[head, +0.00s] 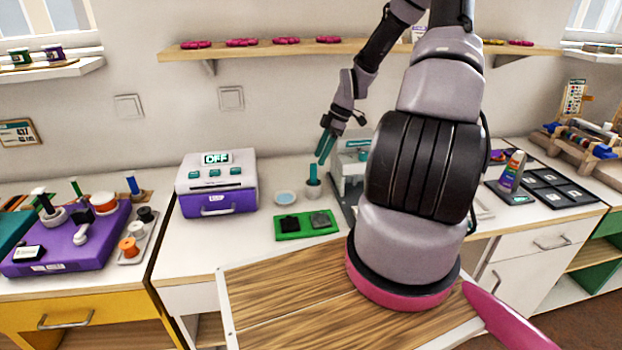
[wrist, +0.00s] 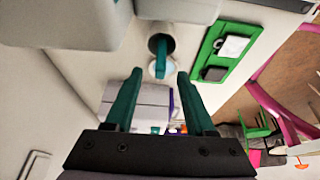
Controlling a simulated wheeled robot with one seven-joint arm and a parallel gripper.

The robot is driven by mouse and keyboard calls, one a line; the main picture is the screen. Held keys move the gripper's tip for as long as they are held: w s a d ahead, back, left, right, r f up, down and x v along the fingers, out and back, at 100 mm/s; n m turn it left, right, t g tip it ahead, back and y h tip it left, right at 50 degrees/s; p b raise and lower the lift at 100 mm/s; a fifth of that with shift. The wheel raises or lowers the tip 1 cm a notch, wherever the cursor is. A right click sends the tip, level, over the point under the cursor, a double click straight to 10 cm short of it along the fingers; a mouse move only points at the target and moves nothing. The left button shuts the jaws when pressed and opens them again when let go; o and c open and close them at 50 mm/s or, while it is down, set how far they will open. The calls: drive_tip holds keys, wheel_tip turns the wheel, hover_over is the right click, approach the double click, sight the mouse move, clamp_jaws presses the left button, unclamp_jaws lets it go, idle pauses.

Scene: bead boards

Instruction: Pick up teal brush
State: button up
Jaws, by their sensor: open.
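The teal brush (head: 313,171) stands upright in a small grey cup (head: 313,188) on the white counter, right of the purple-and-white machine. In the wrist view the teal brush (wrist: 161,51) points out of the dark mouth of the grey cup (wrist: 156,41). My gripper (head: 321,158) has teal fingers and hangs just above the brush in the head view. In the wrist view my gripper (wrist: 160,73) is open and empty, with the brush a little beyond the fingertips, roughly midway between them. The lower part of the brush is hidden in the cup.
The purple-and-white machine (head: 217,183) with an OFF display stands left of the cup. A pale blue dish (head: 286,198) and a green tray (head: 287,236) with dark pads lie nearby. A grey machine (head: 351,158) stands close on the right, partly behind my arm.

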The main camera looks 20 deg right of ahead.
sight(313, 184)
drive_tip(key=shift+x, duration=3.6)
drive_tip(key=shift+s, duration=0.1)
clamp_jaws()
